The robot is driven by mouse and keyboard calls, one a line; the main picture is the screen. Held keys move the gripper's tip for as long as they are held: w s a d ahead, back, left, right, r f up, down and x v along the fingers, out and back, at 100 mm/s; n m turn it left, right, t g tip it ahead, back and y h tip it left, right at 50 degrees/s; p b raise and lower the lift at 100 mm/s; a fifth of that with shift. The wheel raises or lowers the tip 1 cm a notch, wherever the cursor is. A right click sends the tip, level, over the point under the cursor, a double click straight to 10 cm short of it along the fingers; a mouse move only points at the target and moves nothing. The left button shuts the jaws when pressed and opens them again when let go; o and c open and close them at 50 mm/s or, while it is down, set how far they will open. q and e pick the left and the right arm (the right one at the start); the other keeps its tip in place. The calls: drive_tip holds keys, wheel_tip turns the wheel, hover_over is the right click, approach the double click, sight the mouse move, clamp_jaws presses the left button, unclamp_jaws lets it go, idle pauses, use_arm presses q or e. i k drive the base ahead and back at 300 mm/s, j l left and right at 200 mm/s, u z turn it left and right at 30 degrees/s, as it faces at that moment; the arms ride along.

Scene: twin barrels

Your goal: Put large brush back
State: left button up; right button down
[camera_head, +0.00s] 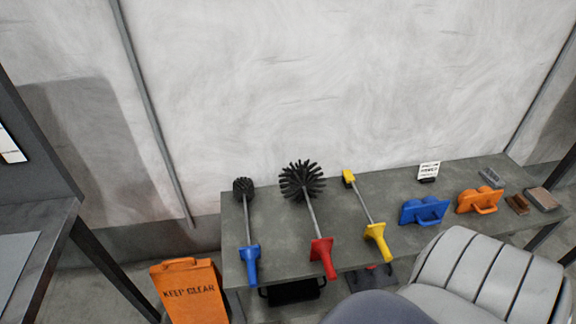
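The large brush (301,181) has a round black bristle head, a grey shaft and a red handle (322,257). It lies on the grey bench (285,237) between two other tools, with its head toward the wall and its handle at the front edge. Neither of my grippers shows in the head view, and nothing is seen touching the brush.
A small black brush with a blue handle (249,262) lies left of it, a yellow-handled tool (377,240) right. Blue (424,210) and orange (479,200) handled blocks sit farther right. An orange "KEEP CLEAR" sign (188,290) stands at the bench's front left.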

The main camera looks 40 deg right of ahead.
sight(301, 181)
drive_tip(key=i+j+z, duration=0.15)
drive_tip(key=z, duration=0.25)
drive_tip(key=i+j+z, duration=0.1)
drive_tip(key=j+z, duration=0.5)
drive_tip(key=z, duration=0.15)
drive_tip(key=i, duration=0.05)
